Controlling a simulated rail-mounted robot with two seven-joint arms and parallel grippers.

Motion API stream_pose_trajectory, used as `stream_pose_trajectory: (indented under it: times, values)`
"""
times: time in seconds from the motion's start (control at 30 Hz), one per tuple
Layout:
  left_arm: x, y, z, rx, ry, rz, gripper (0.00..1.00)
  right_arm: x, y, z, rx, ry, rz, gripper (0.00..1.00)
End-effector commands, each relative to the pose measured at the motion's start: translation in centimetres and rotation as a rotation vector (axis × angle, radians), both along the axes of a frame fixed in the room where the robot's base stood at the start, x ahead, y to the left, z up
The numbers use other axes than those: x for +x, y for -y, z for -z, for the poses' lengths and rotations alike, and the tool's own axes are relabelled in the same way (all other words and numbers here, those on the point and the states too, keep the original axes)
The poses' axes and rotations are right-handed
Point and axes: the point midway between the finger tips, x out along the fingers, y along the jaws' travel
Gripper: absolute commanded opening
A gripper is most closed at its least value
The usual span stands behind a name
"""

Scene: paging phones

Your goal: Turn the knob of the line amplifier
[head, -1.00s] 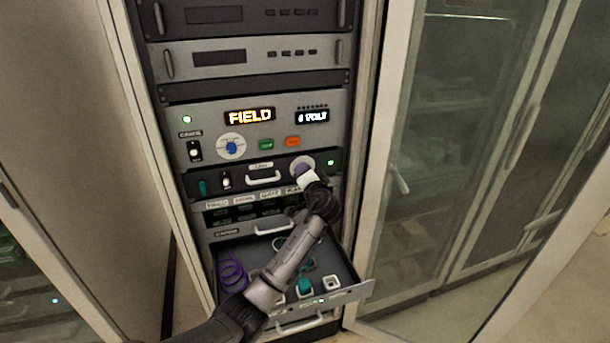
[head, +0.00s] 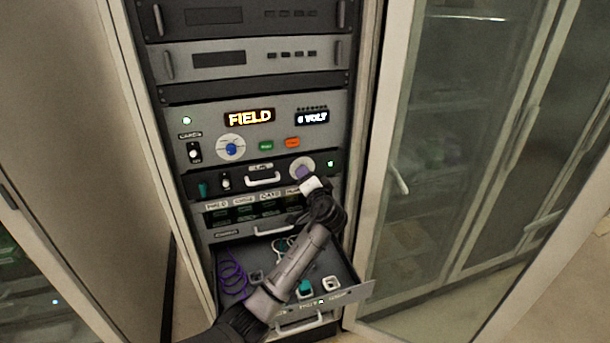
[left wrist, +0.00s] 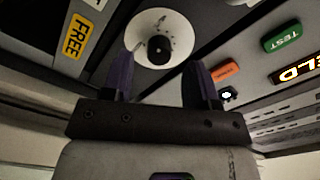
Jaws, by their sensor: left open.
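The line amplifier (head: 250,189) is the dark rack panel with a LINE label and a handle. Its white dial (head: 302,162) sits at the panel's right end. In the left wrist view the dial (left wrist: 178,30) carries a round black knob (left wrist: 159,48). My left gripper (head: 303,174) is in front of the dial and partly covers it in the head view. In the left wrist view its two purple fingers (left wrist: 160,70) are spread apart. The knob shows in the gap beyond them, and the fingers look clear of it. My right gripper is not in view.
Above is a panel with a FIELD display (head: 250,117), a blue knob (head: 231,149), and green and orange buttons. Below, an open drawer (head: 352,290) holds a purple coil and small parts under my left arm. A glass door (head: 400,120) stands open at right.

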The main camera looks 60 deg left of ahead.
Motion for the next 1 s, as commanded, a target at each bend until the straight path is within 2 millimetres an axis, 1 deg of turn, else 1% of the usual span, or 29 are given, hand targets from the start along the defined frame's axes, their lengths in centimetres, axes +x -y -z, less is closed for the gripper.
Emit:
stream_pose_trajectory:
  times: [0.03,0.2,0.4,0.5,0.7,1.0]
  values:
    - [-0.2,1.1,0.1,-0.001,0.001,0.004,0.54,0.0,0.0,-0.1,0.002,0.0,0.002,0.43]
    - [-1.1,4.5,0.1,-0.002,0.0,0.002,0.54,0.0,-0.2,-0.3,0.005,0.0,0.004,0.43]
    - [-1.9,7.8,0.1,-0.002,-0.001,0.002,0.54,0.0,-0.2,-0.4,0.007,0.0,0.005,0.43]
    - [-2.3,9.0,0.0,-0.001,0.0,0.001,0.54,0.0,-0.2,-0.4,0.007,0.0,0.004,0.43]
    - [-2.6,10.4,0.0,0.0,-0.001,0.0,0.54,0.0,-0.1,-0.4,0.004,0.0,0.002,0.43]
    - [-2.7,10.7,0.0,0.0,-0.001,0.0,0.54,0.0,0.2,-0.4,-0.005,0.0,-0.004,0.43]
